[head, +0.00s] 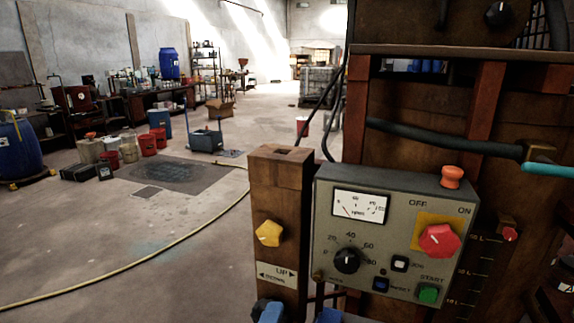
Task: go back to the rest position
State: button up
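Two blue parts (270,312) show at the bottom edge, below the wooden post and the control box. They look like the top of my gripper, but the frame cuts them off. I cannot see fingertips, whether they are open or shut, or whether anything is held. The grey control box (330,215) has a meter (359,207), a black dial (347,260), a red OFF/ON knob (438,238) and a green START button (428,293). A yellow knob (268,233) sits on the wooden post (290,180), above an UP/DOWN label (277,273).
The wooden vat frame (425,165) fills the right side, with a dark hose (440,143) across it. A yellow hose (130,273) curves over the floor at left. Buckets (148,144), a blue barrel (18,150) and a grey cart (206,140) stand farther back. The left-middle floor is mostly clear.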

jog(key=s+d+f+m+g+y, duration=0.1)
jog(key=s+d+f+m+y, duration=0.15)
jog(key=s+d+f, duration=0.5)
jog(key=s+d+f+m+g+y, duration=0.2)
jog(key=s+d+f+m, duration=0.25)
jog(key=s, duration=0.65)
jog(key=s+d+r+m+t, duration=0.1)
jog(key=s+d+r+m, duration=0.4)
jog(key=s+r, duration=0.2)
jog(key=s+d+r+m+t+h, duration=0.1)
jog(key=s+d+r+m, duration=0.5)
jog(key=s, duration=0.4)
jog(key=shift+s+d+r+t, duration=0.15)
jog(key=shift+d+r+t, duration=0.2)
jog(key=shift+r, duration=0.2)
jog(key=shift+o, duration=0.2)
jog(key=shift+h, duration=0.25)
